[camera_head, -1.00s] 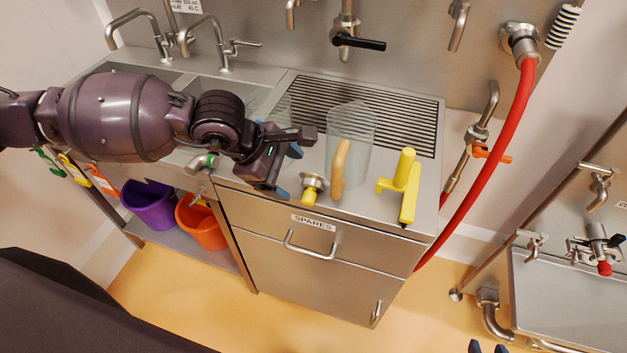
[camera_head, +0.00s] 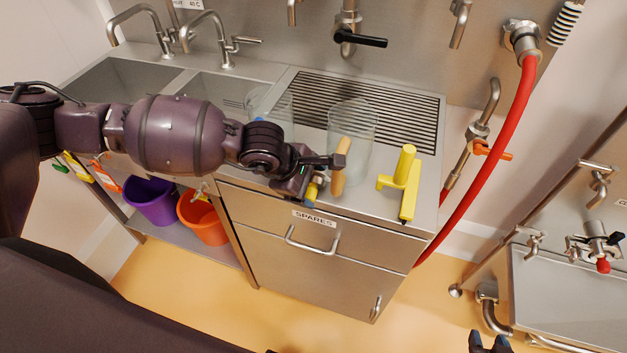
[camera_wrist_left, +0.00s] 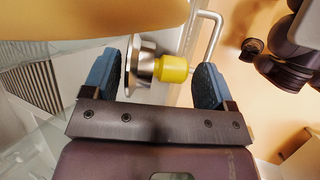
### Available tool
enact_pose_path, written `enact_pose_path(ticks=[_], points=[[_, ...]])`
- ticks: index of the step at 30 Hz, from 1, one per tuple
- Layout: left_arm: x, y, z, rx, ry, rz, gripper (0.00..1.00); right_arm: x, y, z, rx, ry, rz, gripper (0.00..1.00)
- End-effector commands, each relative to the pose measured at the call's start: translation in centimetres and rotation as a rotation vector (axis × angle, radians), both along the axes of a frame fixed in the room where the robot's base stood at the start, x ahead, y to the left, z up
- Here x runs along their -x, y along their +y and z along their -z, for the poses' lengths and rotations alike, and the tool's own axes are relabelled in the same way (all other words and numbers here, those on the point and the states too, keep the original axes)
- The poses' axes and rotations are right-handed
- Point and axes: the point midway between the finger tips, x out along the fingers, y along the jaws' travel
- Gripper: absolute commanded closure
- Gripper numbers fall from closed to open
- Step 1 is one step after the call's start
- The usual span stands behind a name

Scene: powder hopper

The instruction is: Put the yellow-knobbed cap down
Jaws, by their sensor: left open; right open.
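In the left wrist view the cap's steel disc and yellow knob (camera_wrist_left: 173,69) lie between the two blue fingers of the left gripper (camera_wrist_left: 157,78). The fingers are apart, one beside the disc and one near the knob's end. Whether either touches the cap is hard to tell. My right gripper (camera_head: 489,346) shows only its fingertips at the bottom edge, open and empty.
A clear jug (camera_head: 357,130) with a tan handle (camera_head: 340,168) stands just right of the left gripper. A yellow tool (camera_head: 410,190) stands farther right. The drawer labelled SPARES (camera_head: 270,217) is below. A red hose (camera_head: 497,145) hangs at the right.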

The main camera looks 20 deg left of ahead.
Motion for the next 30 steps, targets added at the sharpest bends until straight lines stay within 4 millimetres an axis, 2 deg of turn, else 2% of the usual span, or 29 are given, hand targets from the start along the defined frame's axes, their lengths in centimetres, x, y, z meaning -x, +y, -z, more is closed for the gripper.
enact_pose_path(ticks=[4, 11, 21, 30], points=[[-0.39, -0.41, 0.93, 0.0, -0.001, 0.0, 0.21, 0.42, -0.09, 0.2, 0.001, 0.008, 0.002, 0.57], [-0.41, -0.45, 1.02, 0.0, -0.001, 0.0, 0.21, 0.61, -0.13, 0.32, 0.001, 0.012, 0.003, 0.57], [-0.43, -0.45, 0.97, 0.001, -0.002, 0.001, 0.7, 0.06, -0.05, 0.06, 0.001, 0.002, 0.0, 0.57], [-0.49, -0.45, 0.31, 0.002, -0.003, 0.0, 0.7, -0.33, 0.01, -0.13, 0.001, -0.005, -0.002, 0.57]])
